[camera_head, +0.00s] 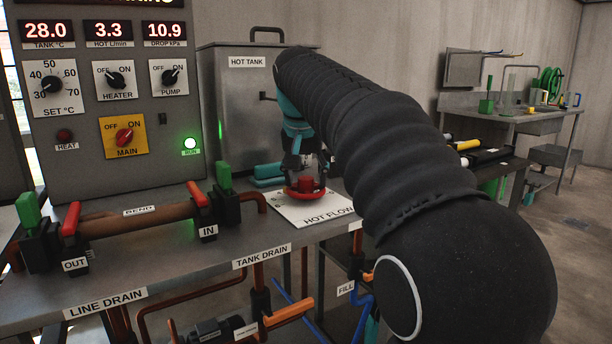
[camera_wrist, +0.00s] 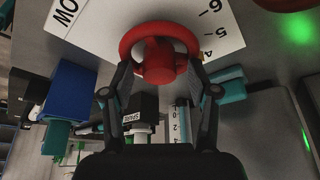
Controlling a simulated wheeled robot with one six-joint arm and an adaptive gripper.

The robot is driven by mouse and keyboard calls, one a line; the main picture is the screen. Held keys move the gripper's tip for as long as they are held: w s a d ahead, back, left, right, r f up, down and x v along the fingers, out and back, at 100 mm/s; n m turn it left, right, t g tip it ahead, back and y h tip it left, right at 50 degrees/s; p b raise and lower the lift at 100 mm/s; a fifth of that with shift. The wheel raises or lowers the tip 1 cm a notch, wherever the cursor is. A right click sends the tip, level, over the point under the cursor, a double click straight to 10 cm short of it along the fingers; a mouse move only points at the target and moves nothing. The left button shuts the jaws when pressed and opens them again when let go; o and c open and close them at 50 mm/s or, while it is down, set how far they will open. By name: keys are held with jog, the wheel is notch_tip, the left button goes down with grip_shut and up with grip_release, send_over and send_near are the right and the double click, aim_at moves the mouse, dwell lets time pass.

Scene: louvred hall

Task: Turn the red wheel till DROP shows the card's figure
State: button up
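The red wheel (camera_head: 304,190) sits on a white HOT FLOW plate (camera_head: 318,214) at the right end of the bench. In the wrist view the wheel (camera_wrist: 160,74) is at the top centre, with a round hub inside its rim. My gripper (camera_head: 303,166) is over the wheel from above. In the wrist view the fingertips of my gripper (camera_wrist: 161,66) are at the left and right of the rim; whether they press on it cannot be told. The DROP display (camera_head: 165,31) reads 10.9 kPa. I cannot make out a card bearing a target figure.
The HOT display (camera_head: 109,31) reads 3.3 L/min and the TANK display (camera_head: 46,31) 28.0 °C. A green RUN lamp (camera_head: 190,143) is lit. The hot tank (camera_head: 235,110) stands behind the wheel. A pipe marked BEND (camera_head: 140,222) and its valves lie left of it.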

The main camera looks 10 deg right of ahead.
jog(key=shift+r, duration=0.15)
jog(key=v, duration=1.1)
jog(key=shift+s+r, duration=0.2)
jog(key=shift+r, duration=0.1)
jog(key=shift+a, duration=0.1)
jog(key=shift+s, duration=0.1)
dwell(4.2)
jog(key=s+d+f+n, duration=0.1)
jog(key=s+f+n, duration=0.1)
jog(key=s+f, duration=1)
jog(key=s+f+n+t+y, duration=0.1)
jog(key=s+f+n, duration=0.1)
jog(key=s+f, duration=1.1)
notch_tip(320, 180, down, 7)
jog(key=shift+s+d+r+y, duration=0.1)
jog(key=shift+s+d+y, duration=0.2)
jog(key=shift+d, duration=0.1)
